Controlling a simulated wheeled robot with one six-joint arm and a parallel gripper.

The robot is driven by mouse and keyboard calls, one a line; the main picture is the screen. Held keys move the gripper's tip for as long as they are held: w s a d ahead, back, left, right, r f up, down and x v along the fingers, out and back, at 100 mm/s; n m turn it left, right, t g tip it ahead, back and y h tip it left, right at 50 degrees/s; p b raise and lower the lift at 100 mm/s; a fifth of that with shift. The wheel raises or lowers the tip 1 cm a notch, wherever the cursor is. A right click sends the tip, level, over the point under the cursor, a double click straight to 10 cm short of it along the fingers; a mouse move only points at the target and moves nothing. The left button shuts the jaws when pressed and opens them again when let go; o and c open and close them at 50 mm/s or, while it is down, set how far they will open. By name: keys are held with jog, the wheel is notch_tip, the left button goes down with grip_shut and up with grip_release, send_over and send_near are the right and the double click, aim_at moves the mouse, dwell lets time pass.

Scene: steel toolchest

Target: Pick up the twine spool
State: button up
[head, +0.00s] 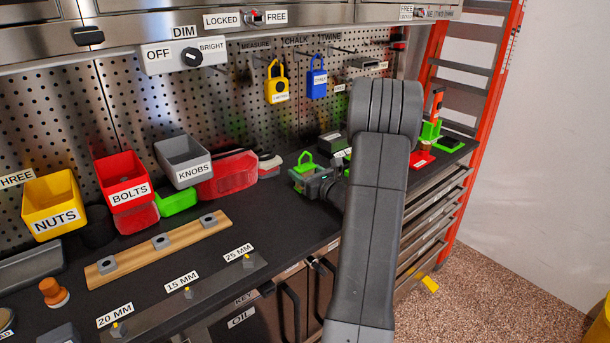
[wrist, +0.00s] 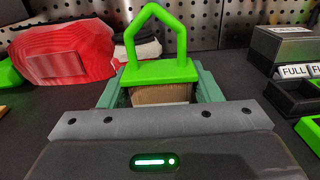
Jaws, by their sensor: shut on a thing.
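The twine spool (wrist: 163,92) shows in the wrist view as a brown wound body under a bright green top with a pointed green loop. My gripper (wrist: 162,100) is shut on it, with one teal-green finger at each side of the body. The lower part of the spool is hidden behind the gripper's front edge. In the head view the spool's green loop (head: 307,160) rises above my gripper (head: 313,182), over the dark bench top. I cannot tell whether the spool touches the bench. My arm hides the area just right of it.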

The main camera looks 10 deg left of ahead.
notch_tip(320, 180, up, 10)
jog(key=shift+r, duration=0.1)
dwell(0.4)
dwell(0.5)
